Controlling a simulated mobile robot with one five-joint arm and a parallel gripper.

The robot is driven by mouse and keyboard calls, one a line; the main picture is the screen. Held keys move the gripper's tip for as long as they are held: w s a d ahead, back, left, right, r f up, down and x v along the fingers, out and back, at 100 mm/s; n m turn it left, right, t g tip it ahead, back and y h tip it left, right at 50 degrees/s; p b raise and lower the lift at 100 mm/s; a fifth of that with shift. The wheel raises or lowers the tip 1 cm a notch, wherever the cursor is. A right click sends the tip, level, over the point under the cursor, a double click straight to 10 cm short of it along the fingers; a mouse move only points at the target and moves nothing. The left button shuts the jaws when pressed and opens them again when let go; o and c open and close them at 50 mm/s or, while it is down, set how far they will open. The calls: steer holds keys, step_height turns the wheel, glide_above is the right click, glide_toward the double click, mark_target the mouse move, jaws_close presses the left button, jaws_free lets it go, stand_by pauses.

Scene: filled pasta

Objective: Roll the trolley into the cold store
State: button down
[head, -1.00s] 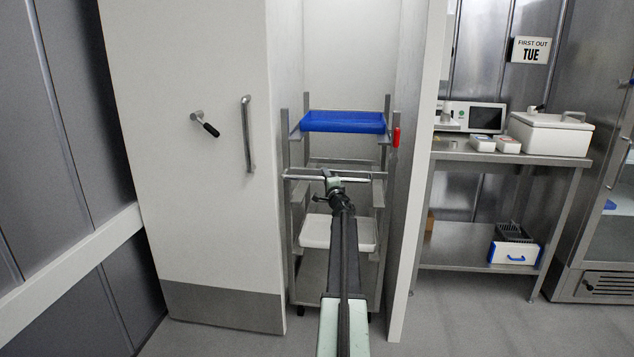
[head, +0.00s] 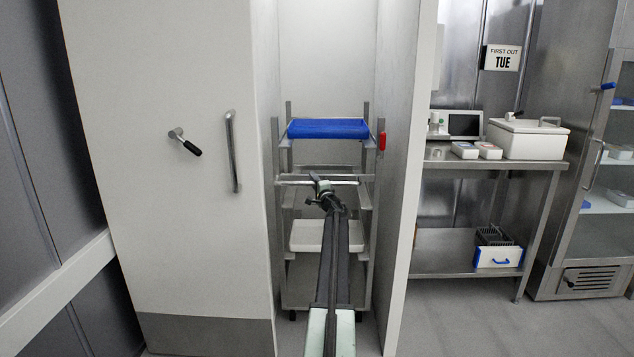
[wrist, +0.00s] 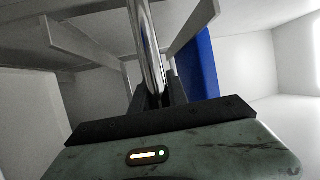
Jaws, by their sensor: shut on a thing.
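The trolley (head: 367,255) is a grey metal rack on castors, upright in the opening of the cold store (head: 322,50). A blue tray (head: 328,129) is on its top level and a white tray (head: 308,236) is lower down. My gripper (head: 318,182) is shut on the trolley's horizontal push bar (head: 342,183), near its middle. In the wrist view the shiny bar (wrist: 146,45) runs between the jaws (wrist: 160,98). My arm hides part of the lower shelves and base.
The white cold store door (head: 165,220) stands open on the left, with a handle and a black-gripped lever. A pale wall edge (head: 410,180) is close on the right, with a red fitting (head: 382,141). Further right are a steel bench (head: 480,165) and a glass-door fridge (head: 590,240).

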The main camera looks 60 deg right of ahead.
steer(key=c, duration=1.3)
jaws_free()
steer(key=shift+w+a, duration=0.3)
steer(key=shift+w, duration=0.15)
steer(key=b+v, duration=0.1)
steer(key=v, duration=0.7)
steer(key=shift+s+d, duration=0.25)
steer(key=shift+s, duration=0.05)
steer(key=shift+f, duration=0.1)
